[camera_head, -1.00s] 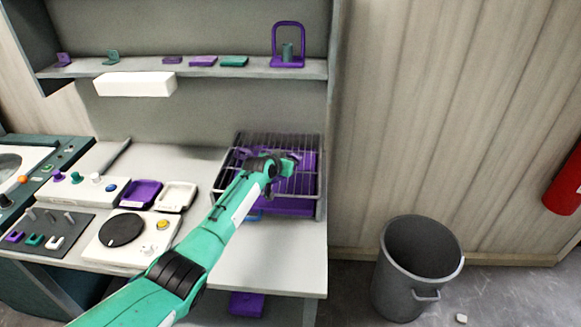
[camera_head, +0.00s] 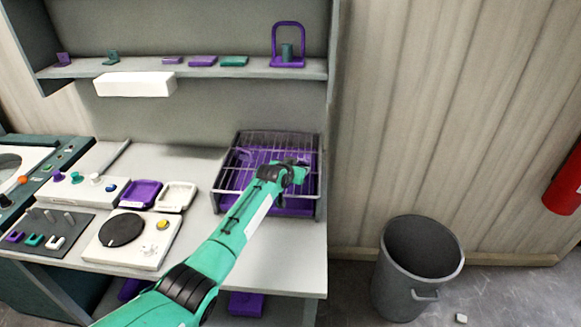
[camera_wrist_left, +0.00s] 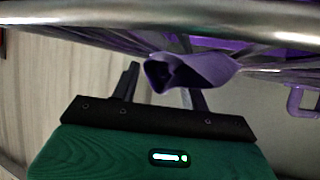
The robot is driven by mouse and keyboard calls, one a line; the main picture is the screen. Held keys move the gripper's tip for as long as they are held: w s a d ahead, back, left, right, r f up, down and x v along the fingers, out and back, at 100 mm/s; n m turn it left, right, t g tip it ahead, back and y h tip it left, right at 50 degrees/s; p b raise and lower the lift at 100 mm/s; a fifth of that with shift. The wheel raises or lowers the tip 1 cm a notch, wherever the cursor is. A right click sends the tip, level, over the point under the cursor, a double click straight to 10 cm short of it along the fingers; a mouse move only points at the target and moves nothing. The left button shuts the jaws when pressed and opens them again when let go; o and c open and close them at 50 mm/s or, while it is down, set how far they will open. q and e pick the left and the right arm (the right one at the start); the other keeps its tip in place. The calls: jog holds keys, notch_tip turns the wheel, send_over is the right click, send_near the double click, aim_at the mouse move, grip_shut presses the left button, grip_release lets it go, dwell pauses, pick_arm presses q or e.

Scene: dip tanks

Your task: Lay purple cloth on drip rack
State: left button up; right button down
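The wire drip rack (camera_head: 217,190) stands at the right end of the counter, with a purple tray under its wires. My left gripper (camera_head: 296,163) is over the right part of the rack. In the left wrist view its two dark fingers (camera_wrist_left: 163,82) stand apart. A folded piece of purple cloth (camera_wrist_left: 205,68) lies just beyond them against the rack wires, overlapping the right finger; a gap shows at the left finger. Whether the cloth touches the fingers is unclear. In the head view the cloth is hard to tell from the purple tray. My right gripper is not in view.
A shelf (camera_head: 220,70) with small purple and green items runs above the counter. Purple and white trays (camera_head: 141,194) and a white box with a black disc (camera_head: 124,240) stand left of the rack. A grey bin (camera_head: 420,270) stands on the floor at right.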

pick_arm(q)
jog(key=r+p, duration=0.2)
jog(key=d+r+p, duration=0.1)
jog(key=shift+s, duration=0.25)
notch_tip(320, 180, up, 7)
jog(key=s+d+p, duration=0.1)
jog(key=d+p, duration=0.1)
jog(key=p, duration=0.5)
jog(key=shift+s+d+r, duration=0.2)
jog(key=shift+s+d, duration=0.1)
jog(key=shift+f, duration=0.2)
jog(key=c, duration=0.4)
jog(key=shift+w+a+f, duration=0.15)
jog(key=shift+a+f, duration=0.1)
jog(key=shift+a, duration=0.05)
jog(key=c, duration=0.4)
jog(key=a+f, duration=0.1)
jog(key=w+a+f, duration=0.1)
jog(key=a, duration=0.1)
jog(key=shift+w+f, duration=0.1)
jog(key=shift+f, duration=0.25)
grip_shut()
notch_tip(320, 180, down, 2)
jog(key=shift+f, duration=0.4)
